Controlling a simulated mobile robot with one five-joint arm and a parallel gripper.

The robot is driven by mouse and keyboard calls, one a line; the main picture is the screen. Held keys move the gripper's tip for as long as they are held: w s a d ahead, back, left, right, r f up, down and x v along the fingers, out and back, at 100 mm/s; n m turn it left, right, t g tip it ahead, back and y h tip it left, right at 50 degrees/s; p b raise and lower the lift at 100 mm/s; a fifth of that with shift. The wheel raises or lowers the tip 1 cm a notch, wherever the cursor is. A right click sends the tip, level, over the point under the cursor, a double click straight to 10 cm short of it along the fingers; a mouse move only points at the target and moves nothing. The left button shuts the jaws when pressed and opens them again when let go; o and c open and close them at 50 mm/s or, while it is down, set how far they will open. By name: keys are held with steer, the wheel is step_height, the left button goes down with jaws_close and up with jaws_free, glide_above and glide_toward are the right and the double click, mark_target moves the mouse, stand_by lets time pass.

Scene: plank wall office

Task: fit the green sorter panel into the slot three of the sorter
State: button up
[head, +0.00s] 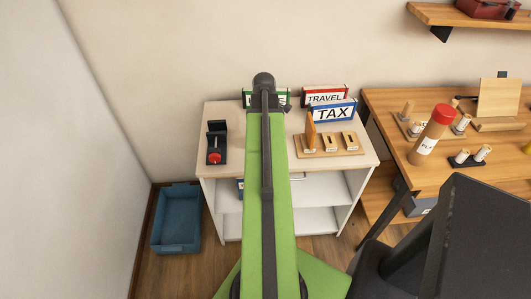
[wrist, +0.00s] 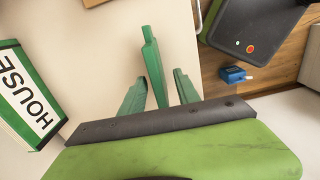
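A green-edged panel marked HOUSE (wrist: 28,100) is at the left of the wrist view, apart from my gripper. In the head view its green edge (head: 249,96) shows partly behind my arm. My gripper (wrist: 158,80) points over the cabinet top with its green fingers apart. A longer green piece with a stepped tip shows between the outer prongs; I cannot tell whether it belongs to the gripper. The fingertips are hidden in the head view.
Blue TAX (head: 333,112) and red TRAVEL (head: 323,94) panels stand behind the sorter. A black device with a red knob (head: 215,156) is at the cabinet's left. A wooden desk (head: 400,172) with small items stands to the right. A blue bin (head: 175,235) is on the floor.

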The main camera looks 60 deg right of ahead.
steer(key=f+b, duration=0.1)
steer(key=f, duration=0.1)
steer(key=f+b, duration=0.4)
steer(key=shift+s+d+f, duration=0.1)
steer(key=shift+d, duration=0.15)
steer(key=shift+r, duration=0.2)
jaws_close()
